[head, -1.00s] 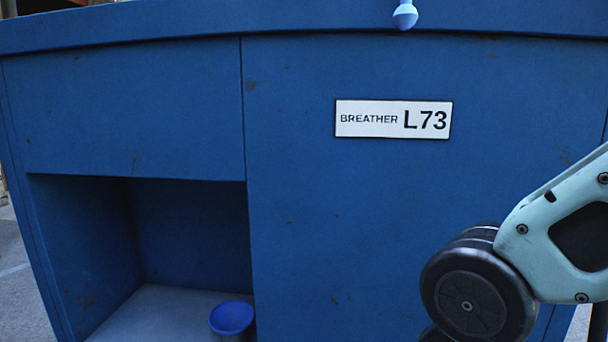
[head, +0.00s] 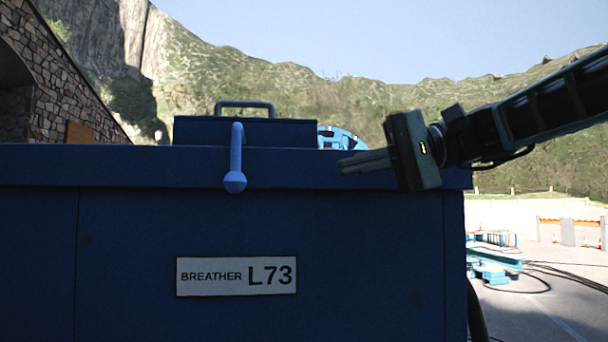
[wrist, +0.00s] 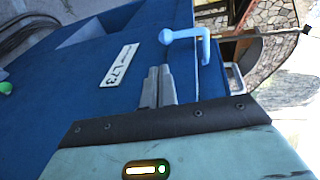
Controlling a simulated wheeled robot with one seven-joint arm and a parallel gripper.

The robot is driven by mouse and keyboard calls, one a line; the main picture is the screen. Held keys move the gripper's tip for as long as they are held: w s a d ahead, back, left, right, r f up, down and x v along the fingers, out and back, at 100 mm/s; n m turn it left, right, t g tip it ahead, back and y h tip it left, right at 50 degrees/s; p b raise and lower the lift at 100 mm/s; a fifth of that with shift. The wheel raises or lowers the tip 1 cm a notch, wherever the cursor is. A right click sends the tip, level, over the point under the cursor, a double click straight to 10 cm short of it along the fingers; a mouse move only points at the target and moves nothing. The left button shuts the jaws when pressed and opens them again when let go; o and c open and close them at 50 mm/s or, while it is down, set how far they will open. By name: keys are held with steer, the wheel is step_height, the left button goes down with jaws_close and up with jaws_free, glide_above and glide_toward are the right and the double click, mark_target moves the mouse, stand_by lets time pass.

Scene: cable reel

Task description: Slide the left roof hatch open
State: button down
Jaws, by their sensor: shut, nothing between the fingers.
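My gripper (head: 342,168) is shut and empty. In the head view it reaches in from the right, at the height of the blue cabinet's top edge (head: 100,165). A light-blue lever with a ball end (head: 236,180) hangs over that edge to the left of the fingertips, with a gap between. In the wrist view my fingers (wrist: 160,70) point towards the same lever (wrist: 185,35), apart from it. A dark-blue box (head: 205,132) with a grey bar handle (head: 245,104) stands on the roof behind the lever. I cannot tell which part is the left roof hatch; the roof surface is hidden.
A white "BREATHER L73" plate (head: 236,276) is on the cabinet front and shows in the wrist view (wrist: 120,65). A lighter blue part (head: 338,138) shows behind the roof. A stone wall (head: 70,85) stands at left. Cables (head: 560,275) lie on the ground at right.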

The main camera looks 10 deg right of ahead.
steer(key=p+x, duration=0.2)
steer(key=x, duration=0.2)
steer(key=r+p+x, duration=0.1)
steer(key=p+x, duration=0.1)
steer(key=x, duration=0.1)
steer(key=p+x, duration=0.2)
steer(key=x, duration=0.2)
steer(key=shift+w+a+r+p, duration=0.15)
steer(key=shift+w+a+p, duration=0.05)
steer(key=shift+a+p, duration=0.25)
steer(key=shift+w+a+f, duration=0.15)
steer(key=shift+a+f, duration=0.2)
steer(key=shift+a, duration=0.3)
steer(key=shift+a, duration=0.5)
steer(key=a, duration=0.7)
steer(key=a+b, duration=0.1)
steer(key=a, duration=0.7)
steer(key=w+a+b, duration=0.1)
steer(key=a, duration=0.7)
steer(key=shift+a, duration=0.15)
